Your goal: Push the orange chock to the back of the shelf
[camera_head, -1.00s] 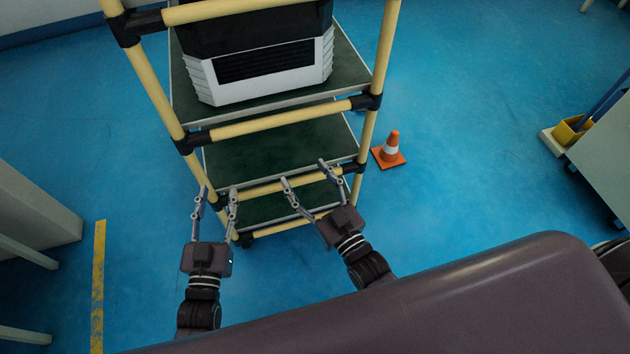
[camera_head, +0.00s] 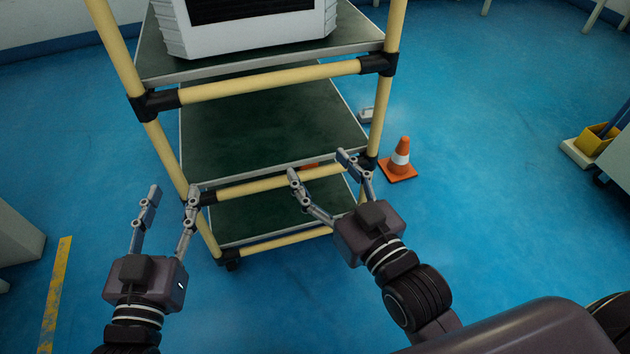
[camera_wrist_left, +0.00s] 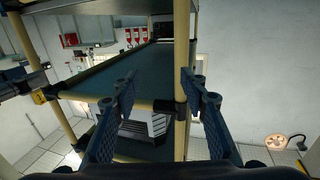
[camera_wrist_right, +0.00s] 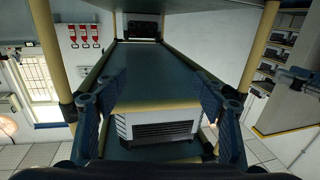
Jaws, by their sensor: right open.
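A small orange patch (camera_head: 309,167) shows in the head view just under the front edge of the middle shelf, behind the yellow front rail. It may be the orange chock, but most of it is hidden. My right gripper (camera_head: 318,166) is open and empty in front of the rack, with its fingertips overlapping the rail and shelf edge beside the patch. My left gripper (camera_head: 174,193) is open and empty by the rack's left front post. Both wrist views show spread fingers with the rack beyond. I cannot make out the chock there.
The rack has yellow posts and rails (camera_head: 270,82) with black joints. A white-grey unit (camera_head: 255,35) stands on the upper shelf. The middle green shelf (camera_head: 270,125) looks bare. A traffic cone (camera_head: 400,160) stands on the floor to the right.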

